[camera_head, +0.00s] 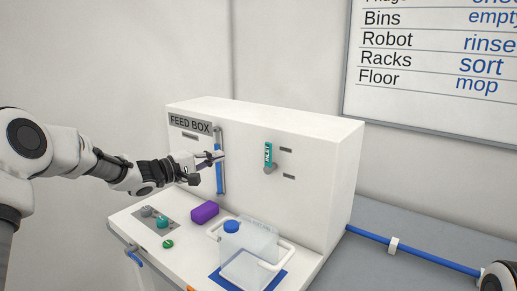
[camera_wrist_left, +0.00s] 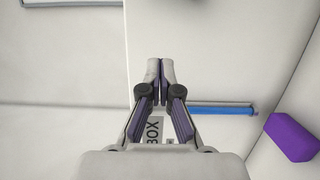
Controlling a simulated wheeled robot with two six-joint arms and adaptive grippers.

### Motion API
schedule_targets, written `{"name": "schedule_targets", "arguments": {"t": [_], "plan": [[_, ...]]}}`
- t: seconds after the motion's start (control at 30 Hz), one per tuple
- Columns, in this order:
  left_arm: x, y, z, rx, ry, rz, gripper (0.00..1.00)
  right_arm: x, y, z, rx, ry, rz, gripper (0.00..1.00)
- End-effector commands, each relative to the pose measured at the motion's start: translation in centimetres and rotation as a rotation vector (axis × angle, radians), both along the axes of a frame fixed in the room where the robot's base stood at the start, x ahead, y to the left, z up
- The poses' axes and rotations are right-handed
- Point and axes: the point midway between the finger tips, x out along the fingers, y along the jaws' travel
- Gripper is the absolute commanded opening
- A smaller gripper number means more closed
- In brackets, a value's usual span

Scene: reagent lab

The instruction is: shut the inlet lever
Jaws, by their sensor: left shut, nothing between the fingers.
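The inlet lever (camera_head: 268,155) is a teal handle with white lettering on the front of the white feed box (camera_head: 315,185). It points up from a grey round pivot at its lower end, with a small dark slot mark above right and another below right. My left gripper (camera_head: 220,156) is in front of the box, left of the lever and apart from it, near the upper part of the blue sight tube. In the left wrist view the gripper's fingers (camera_wrist_left: 160,68) are together with nothing between them. The lever does not show there. My right gripper is not in view.
The blue sight tube (camera_head: 220,178) runs vertically on the box front. A blue pipe (camera_head: 420,253) runs along the right.

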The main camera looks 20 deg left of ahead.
Motion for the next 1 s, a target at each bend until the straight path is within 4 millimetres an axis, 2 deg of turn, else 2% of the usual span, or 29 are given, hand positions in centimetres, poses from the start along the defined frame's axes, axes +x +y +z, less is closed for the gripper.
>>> {"name": "schedule_targets", "arguments": {"t": [0.2, 0.33, 0.77, 0.9, 1.0], "plan": [[0.1, -0.1, 0.0, 0.001, 0.000, 0.000, 0.00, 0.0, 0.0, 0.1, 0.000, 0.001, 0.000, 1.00], [1.1, -0.8, 0.1, 0.004, 0.001, -0.001, 0.00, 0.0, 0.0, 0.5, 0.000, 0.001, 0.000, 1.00], [8.5, -5.9, 0.2, 0.004, -0.001, -0.003, 0.00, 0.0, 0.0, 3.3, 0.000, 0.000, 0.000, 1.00], [7.5, -8.1, 0.2, -0.001, 0.003, -0.002, 0.00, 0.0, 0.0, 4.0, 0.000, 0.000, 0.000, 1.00], [7.1, -9.0, 0.1, 0.000, 0.001, -0.002, 0.00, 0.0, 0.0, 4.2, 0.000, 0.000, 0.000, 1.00]]}}
